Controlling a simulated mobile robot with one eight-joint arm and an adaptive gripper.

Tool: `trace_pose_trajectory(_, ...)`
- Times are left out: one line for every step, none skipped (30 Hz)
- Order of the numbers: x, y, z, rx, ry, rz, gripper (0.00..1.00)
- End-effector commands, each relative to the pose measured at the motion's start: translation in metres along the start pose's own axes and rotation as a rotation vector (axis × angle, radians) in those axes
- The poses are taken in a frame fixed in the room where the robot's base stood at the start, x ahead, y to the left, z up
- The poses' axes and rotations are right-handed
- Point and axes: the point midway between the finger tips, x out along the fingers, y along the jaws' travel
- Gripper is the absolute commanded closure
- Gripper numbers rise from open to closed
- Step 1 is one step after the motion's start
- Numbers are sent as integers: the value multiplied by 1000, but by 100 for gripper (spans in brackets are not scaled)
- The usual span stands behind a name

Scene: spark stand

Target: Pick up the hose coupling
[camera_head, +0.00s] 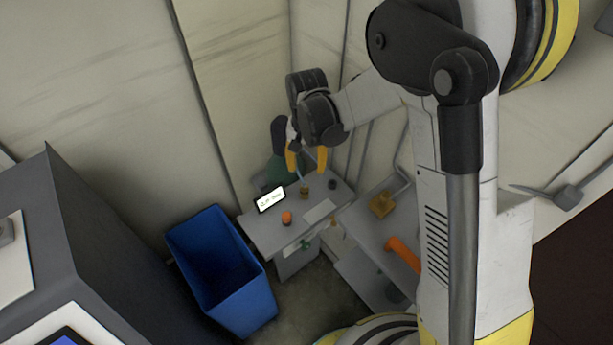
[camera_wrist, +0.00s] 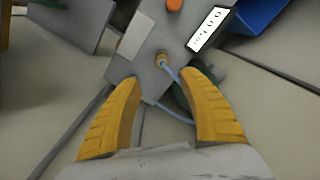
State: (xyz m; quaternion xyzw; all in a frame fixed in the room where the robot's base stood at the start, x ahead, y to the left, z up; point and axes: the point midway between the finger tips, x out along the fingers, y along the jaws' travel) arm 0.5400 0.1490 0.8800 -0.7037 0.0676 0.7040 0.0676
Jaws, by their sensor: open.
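The hose coupling appears to be a small brass-coloured piece (camera_wrist: 162,59) on the grey table (camera_wrist: 130,70), with a pale blue hose running from it. In the head view the brass piece (camera_head: 305,191) stands near the table's back edge. My gripper (camera_head: 307,161) is above the table, with its yellow fingers apart and nothing between them. In the wrist view the fingers of my gripper (camera_wrist: 160,80) point toward the brass piece, which lies beyond the tips and roughly centred between them. The hose passes near the right fingertip.
On the table (camera_head: 263,240) are an orange piece (camera_head: 287,217), a white sign (camera_head: 271,199), a dark round piece (camera_head: 332,184) and a pale plate (camera_head: 319,211). A blue bin (camera_head: 240,300) stands at left. Another grey surface at right holds a yellow-brown block (camera_head: 382,204). Walls stand close behind.

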Motion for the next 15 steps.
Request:
trace_pose_trajectory(11,0,0,0,0,0,51)
trace_pose_trajectory(16,0,0,0,0,0,51)
trace_pose_trajectory(24,0,0,0,0,0,51)
trace_pose_trajectory(29,0,0,0,0,0,51)
trace_pose_trajectory(34,-1,-1,0,0,0,51)
trace_pose_trajectory(40,0,0,0,1,0,51)
trace_pose_trajectory(42,0,0,0,1,0,51)
trace_pose_trajectory(45,0,0,0,1,0,51)
trace_pose_trajectory(47,-1,0,0,1,0,51)
trace_pose_trajectory(49,-1,0,0,1,0,51)
trace_pose_trajectory(52,-1,0,0,1,0,51)
trace_pose_trajectory(56,-2,0,-1,1,0,51)
trace_pose_trajectory(60,-3,1,-1,1,0,51)
trace_pose_trajectory(65,-4,1,-1,1,0,51)
trace_pose_trajectory(72,-4,2,-1,1,0,51)
